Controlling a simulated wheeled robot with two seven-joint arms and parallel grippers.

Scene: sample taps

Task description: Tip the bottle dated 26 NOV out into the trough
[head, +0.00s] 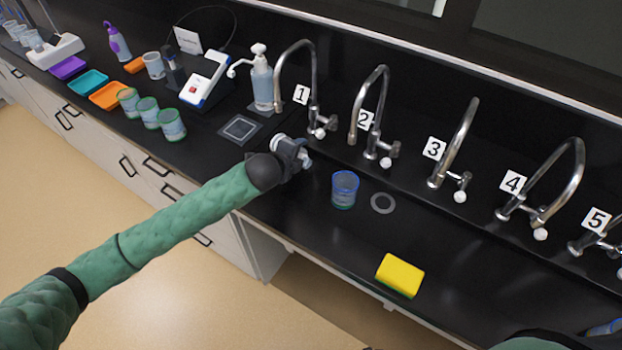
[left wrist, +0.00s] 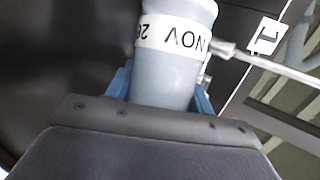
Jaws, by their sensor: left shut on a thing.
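My left gripper (head: 293,155) is shut on a pale grey bottle (left wrist: 172,75). In the left wrist view the bottle sits between the blue finger pads. Its white label reads 26 NOV, upside down in that view. In the head view the gripper hides much of the bottle, so its exact tilt and any flow are hard to tell. The gripper is over the black worktop, near the foot of tap 1 (head: 310,85). The black trough area lies along the front of the taps; its edges are hard to make out. My right gripper is out of view.
A blue-rimmed cup (head: 345,188), a grey ring (head: 382,203) and a yellow sponge (head: 400,274) lie right of my gripper. A pump bottle (head: 261,80) and several green-rimmed cups (head: 172,125) stand left. Taps 2 (head: 371,110) to 5 line the back.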

